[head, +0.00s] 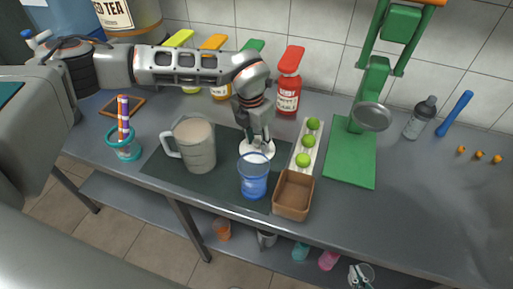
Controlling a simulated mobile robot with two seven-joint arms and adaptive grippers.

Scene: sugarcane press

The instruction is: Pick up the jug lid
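The white round jug lid (257,154) lies on the dark mat (222,191), just behind the blue cup (254,180). My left gripper (259,142) points down right above the lid, its fingertips at the lid's middle. The fingers look close together, but I cannot tell whether they are shut on the lid; they hide its centre. The grey jug (197,149) stands open to the left of the lid, with its handle toward the left. I do not make out my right gripper.
A tray of green balls (303,160) and a brown box (294,195) stand close to the right. Colored bottles, including a red one (289,85), stand behind. The green press (351,157) is further right. A teal straw holder (124,150) is at left.

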